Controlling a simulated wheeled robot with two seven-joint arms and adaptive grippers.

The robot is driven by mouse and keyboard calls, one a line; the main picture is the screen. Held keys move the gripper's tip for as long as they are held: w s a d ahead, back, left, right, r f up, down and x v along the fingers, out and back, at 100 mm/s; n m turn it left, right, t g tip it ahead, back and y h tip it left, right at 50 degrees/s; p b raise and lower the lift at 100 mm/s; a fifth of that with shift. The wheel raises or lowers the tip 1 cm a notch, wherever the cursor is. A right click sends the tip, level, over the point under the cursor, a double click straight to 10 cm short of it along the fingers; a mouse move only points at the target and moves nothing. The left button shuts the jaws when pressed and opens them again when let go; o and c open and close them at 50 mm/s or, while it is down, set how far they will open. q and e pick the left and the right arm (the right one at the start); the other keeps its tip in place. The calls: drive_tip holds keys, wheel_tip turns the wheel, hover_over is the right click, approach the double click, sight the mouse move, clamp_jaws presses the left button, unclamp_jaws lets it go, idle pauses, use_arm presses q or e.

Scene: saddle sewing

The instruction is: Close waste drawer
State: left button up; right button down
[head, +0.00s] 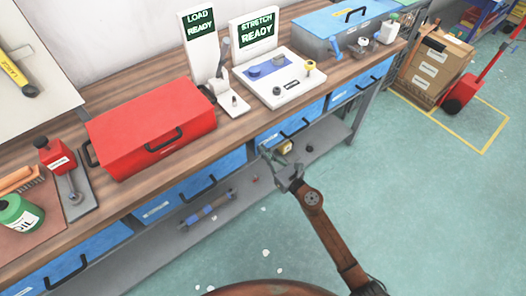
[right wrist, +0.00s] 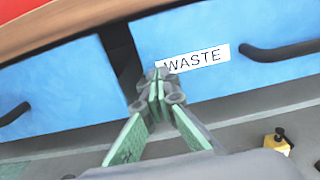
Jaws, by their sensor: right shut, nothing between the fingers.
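The waste drawer (right wrist: 230,75) is blue with a white WASTE label and a dark bar handle (right wrist: 285,50). In the head view the blue drawer front (head: 282,133) behind my right gripper appears to be this one, under the wooden bench top. Its front looks about level with the neighbouring drawers; a small gap cannot be ruled out. My right gripper (right wrist: 160,85) is shut and empty, its fingertips in front of the label's lower left corner. I cannot tell whether they touch the front. It also shows in the head view (head: 272,152). My left gripper is out of view.
Another blue drawer (right wrist: 50,85) lies to the left, past a dark gap. A red toolbox (head: 150,125) stands on the bench. The floor in front is mostly clear.

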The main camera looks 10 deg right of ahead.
drive_tip(key=v, duration=1.3)
drive_tip(key=shift+s+d, duration=0.25)
drive_tip(key=shift+d, duration=0.05)
drive_tip(key=shift+f, duration=0.1)
